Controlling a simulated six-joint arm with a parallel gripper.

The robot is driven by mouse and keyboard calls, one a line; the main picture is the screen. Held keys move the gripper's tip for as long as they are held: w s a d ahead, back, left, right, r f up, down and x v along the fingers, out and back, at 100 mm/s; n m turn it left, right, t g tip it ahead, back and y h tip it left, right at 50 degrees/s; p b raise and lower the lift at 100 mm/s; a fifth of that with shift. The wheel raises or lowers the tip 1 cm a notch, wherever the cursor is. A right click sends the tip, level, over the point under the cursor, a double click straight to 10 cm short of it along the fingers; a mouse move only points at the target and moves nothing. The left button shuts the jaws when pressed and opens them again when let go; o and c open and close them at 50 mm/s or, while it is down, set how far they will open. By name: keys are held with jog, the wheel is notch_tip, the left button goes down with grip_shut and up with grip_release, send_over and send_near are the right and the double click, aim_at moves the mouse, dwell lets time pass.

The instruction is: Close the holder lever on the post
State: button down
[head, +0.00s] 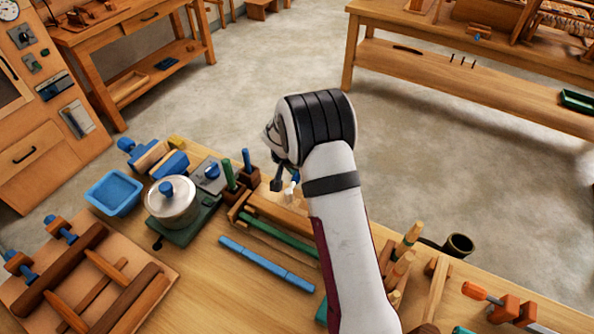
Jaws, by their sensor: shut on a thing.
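My gripper (282,187) is in the middle of the head view, low over the wooden bench. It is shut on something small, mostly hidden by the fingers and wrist. Its dark finger shows on the left, with a small pale piece (291,190) beside it. The tips are over the back end of a wooden frame (283,211) that has a green bar along it. I cannot make out the holder lever or its post clearly; whether the held thing is the lever cannot be told.
Left of the gripper stand a dark brown block with green and blue pegs (246,170), a lidded metal pot (172,200) and a blue tray (114,192). A blue bar (266,264) lies in front. Wooden pegs (405,245) stand right of my arm.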

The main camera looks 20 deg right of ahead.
jog(key=c, duration=0.7)
grip_release()
jog(key=shift+s, duration=0.1)
jog(key=v, duration=1.5)
jog(key=shift+r, duration=0.4)
jog(key=shift+s, duration=0.1)
